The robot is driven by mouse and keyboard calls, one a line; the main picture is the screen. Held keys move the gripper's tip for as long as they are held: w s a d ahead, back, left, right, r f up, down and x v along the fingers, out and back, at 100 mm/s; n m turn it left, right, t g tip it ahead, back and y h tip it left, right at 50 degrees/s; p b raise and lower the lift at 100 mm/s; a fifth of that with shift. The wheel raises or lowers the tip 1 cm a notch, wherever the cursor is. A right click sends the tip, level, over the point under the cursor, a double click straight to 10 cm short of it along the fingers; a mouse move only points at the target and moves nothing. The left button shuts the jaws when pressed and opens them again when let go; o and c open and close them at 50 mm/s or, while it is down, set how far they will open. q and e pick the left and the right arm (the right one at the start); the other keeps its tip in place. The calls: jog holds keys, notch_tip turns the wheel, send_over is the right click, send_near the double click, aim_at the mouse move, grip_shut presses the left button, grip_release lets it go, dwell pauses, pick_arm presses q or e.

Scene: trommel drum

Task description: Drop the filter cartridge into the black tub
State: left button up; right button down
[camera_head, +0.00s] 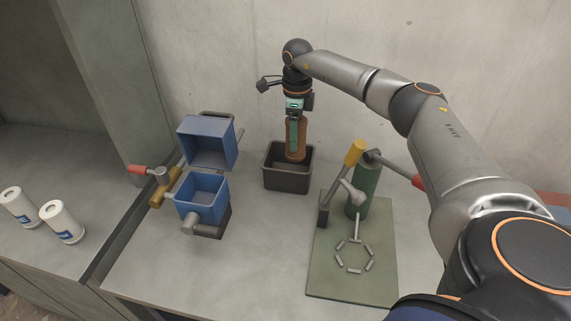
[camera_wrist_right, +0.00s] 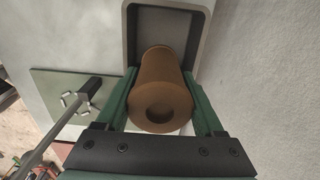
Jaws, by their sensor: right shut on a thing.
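The brown filter cartridge (camera_wrist_right: 163,92) is a cylinder with a round hole in its end. My right gripper (camera_head: 296,140) is shut on it, with a green finger on each side in the right wrist view (camera_wrist_right: 160,100). In the head view the cartridge (camera_head: 297,150) hangs upright, its lower end at the opening of the black tub (camera_head: 287,184). The tub is a dark open box near the wall, and its rim also shows in the right wrist view (camera_wrist_right: 208,10). I cannot tell how deep the cartridge reaches. My left gripper is not in view.
A blue housing (camera_head: 203,190) with its box-shaped lid open stands left of the tub. A green board (camera_head: 330,278) with a green cylinder (camera_head: 365,190), levers and a ring of short pegs lies to the right. Two white canisters (camera_head: 62,222) stand at far left.

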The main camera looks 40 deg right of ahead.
jog(key=shift+s+f, duration=0.1)
jog(key=shift+f, duration=0.5)
notch_tip(320, 180, down, 5)
jog(key=b, duration=0.3)
jog(key=shift+r+b, duration=0.2)
jog(key=shift+b, duration=0.1)
grip_release()
jog(key=shift+r, duration=0.1)
notch_tip(320, 180, up, 12)
jog(key=shift+r+b, duration=0.25)
jog(key=shift+b, duration=0.05)
jog(key=shift+a+f, duration=0.1)
